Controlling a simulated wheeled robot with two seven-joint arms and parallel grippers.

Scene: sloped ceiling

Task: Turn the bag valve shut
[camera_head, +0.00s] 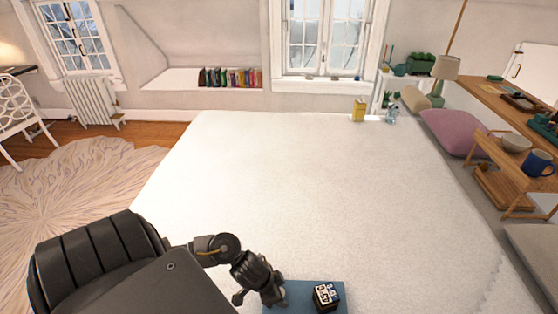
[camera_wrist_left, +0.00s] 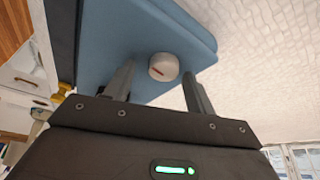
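The bag is a flat blue pad-like shape (camera_head: 297,294) at the bottom edge of the head view. It fills the upper middle of the left wrist view (camera_wrist_left: 105,45). In the head view the left gripper (camera_head: 262,287) is at the bag's left end, and the valve is not visible there. My right gripper is not in view.
A small black block with white markings (camera_head: 326,296) is at the bag's right end. The bag lies on a wide white bed (camera_head: 300,190), mostly bare. A yellow box (camera_head: 359,110) and a clear bottle (camera_head: 392,114) stand at the far edge. A wooden table (camera_head: 513,165) is at right.

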